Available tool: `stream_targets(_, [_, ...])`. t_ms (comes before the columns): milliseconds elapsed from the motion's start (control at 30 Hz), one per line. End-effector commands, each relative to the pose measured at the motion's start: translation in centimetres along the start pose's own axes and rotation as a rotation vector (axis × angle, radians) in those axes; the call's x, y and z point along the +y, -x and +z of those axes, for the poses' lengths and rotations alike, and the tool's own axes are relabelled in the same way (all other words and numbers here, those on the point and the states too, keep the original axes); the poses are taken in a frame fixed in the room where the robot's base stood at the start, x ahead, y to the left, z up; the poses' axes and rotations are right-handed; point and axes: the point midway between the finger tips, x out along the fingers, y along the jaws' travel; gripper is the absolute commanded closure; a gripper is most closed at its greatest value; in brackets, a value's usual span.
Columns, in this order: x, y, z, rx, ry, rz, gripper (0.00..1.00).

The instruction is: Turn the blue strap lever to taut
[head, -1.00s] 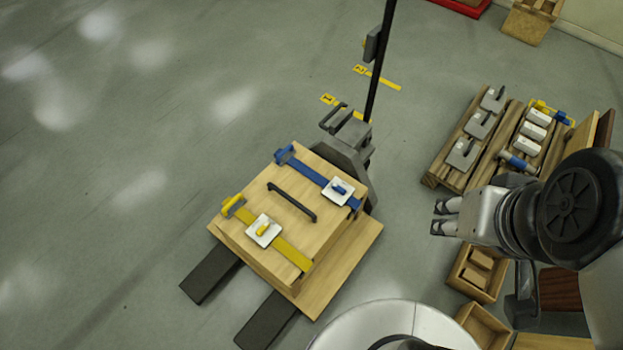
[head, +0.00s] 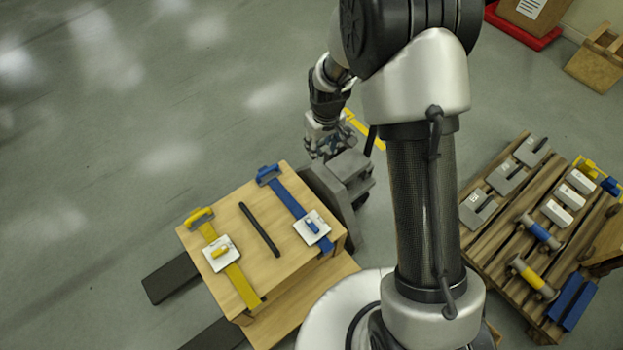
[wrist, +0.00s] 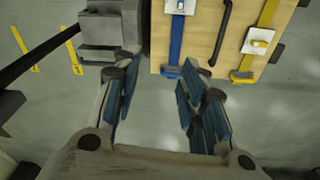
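The blue strap (head: 288,199) runs over the wooden box (head: 237,241). The blue lever (head: 312,226) sits on a white plate (head: 321,237) on that strap, near the box's right side. In the wrist view the blue strap (wrist: 176,42) shows at the top, with its white plate (wrist: 181,5) cut by the edge; the lever is barely visible there. My gripper (head: 328,152) is beyond the box's far edge, near the pallet truck. In the wrist view its fingers (wrist: 160,82) are apart with nothing between them.
A yellow strap (head: 236,273) with a yellow lever (head: 220,252) runs parallel. A black handle (head: 260,229) stands between the straps. The grey pallet truck body (head: 345,180) is close to my gripper. A pallet with blocks and tools (head: 500,235) is at right. Floor at left is clear.

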Motion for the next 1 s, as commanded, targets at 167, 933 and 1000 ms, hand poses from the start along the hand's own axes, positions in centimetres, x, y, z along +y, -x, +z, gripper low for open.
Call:
stream_targets(167, [-1.8,-12.0,1.1,-0.061,0.076,-0.021,0.62])
stream_targets(933, [-5.0,-32.5,7.3,-0.124,0.182,-0.046,0.62])
stream_targets(1000, [-5.1,-34.1,7.5,-0.123,0.182,-0.046,0.62])
